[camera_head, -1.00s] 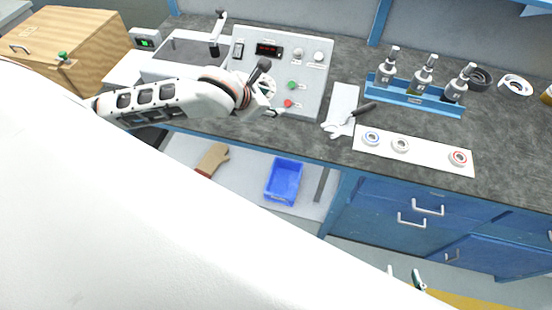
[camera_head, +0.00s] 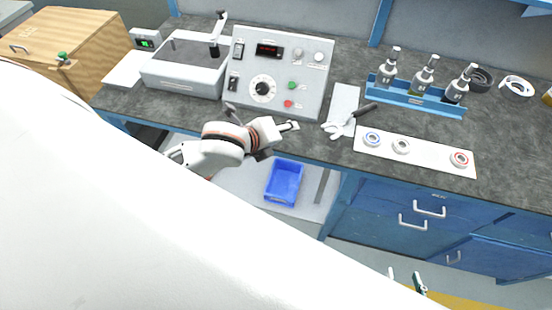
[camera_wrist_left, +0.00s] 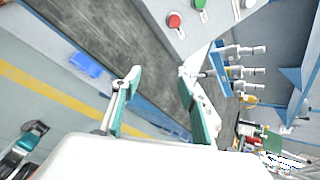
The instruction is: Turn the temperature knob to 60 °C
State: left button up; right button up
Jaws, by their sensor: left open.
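The temperature knob (camera_head: 263,88) is a black dial in a white ring on the sloped front of the grey control panel (camera_head: 312,75). It is in full view in the head view; its setting is too small to read. My left gripper (camera_head: 286,129) is below and right of the knob, in front of the panel, apart from it. In the left wrist view the left gripper (camera_wrist_left: 159,78) is open and empty, its green-padded fingers wide apart. My right gripper (camera_head: 405,278) shows only its fingertips at the bottom of the head view, apart, with nothing seen between them.
A red button (camera_head: 288,104) and a green button (camera_head: 292,85) sit right of the knob; a display (camera_head: 269,50) is above. A blue bin (camera_head: 284,183) is below.

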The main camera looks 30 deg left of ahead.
pick_arm(q)
jog(key=s+a+f+n+y, duration=0.2)
jog(key=s+a+f+n, duration=0.3)
jog(key=n, duration=0.7)
jog(key=s+d+f+n+h+b, duration=0.1)
jog(key=d+f+n+b, duration=0.1)
jog(key=f, duration=0.4)
jog(key=s+d+f+n+h+b, duration=0.1)
jog(key=d+f+n+b, duration=0.2)
jog(key=d+f, duration=0.2)
notch_tip(320, 180, down, 2)
jog(key=shift+s+d+f+n+h, duration=0.1)
jog(key=shift+s+d+n+h, duration=0.2)
jog(key=shift+n+h, duration=0.1)
pick_arm(e)
jog(key=f, duration=0.1)
jog(key=d+f, duration=0.1)
jog(key=f, duration=0.3)
jog(key=shift+w+d+f, duration=0.15)
jog(key=shift+w+d, duration=0.05)
jog(key=shift+w, duration=0.1)
